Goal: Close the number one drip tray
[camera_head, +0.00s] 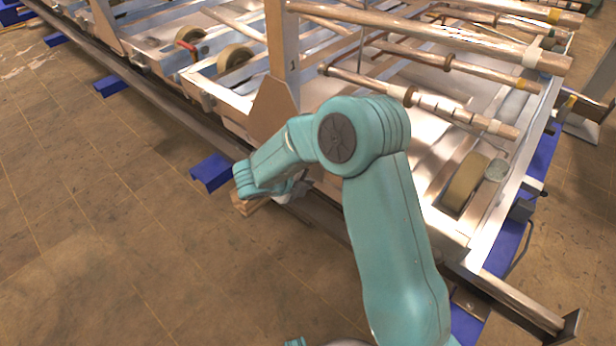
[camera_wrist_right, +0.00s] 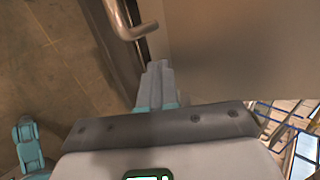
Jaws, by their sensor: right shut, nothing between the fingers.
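The right gripper (camera_wrist_right: 157,68) is shut and empty in the right wrist view. Its fingertips are just below a bent metal handle (camera_wrist_right: 133,28) and beside a flat grey metal panel (camera_wrist_right: 235,50). I cannot tell whether they touch either. The panel may be the drip tray's face, but no number shows on it. In the head view, my teal right arm reaches down to the frame's near side. Its wrist hides most of the gripper and whatever is right behind it. A small mark like a 1 shows on the upright post (camera_head: 283,50) above. My left gripper does not show.
The large metal frame (camera_head: 225,102) holds rollers (camera_head: 465,185) and long pipes (camera_head: 430,35). A long rail (camera_head: 150,95) runs along its near side, with blue blocks (camera_head: 211,172) beside it. The tiled floor (camera_head: 90,220) at left is clear.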

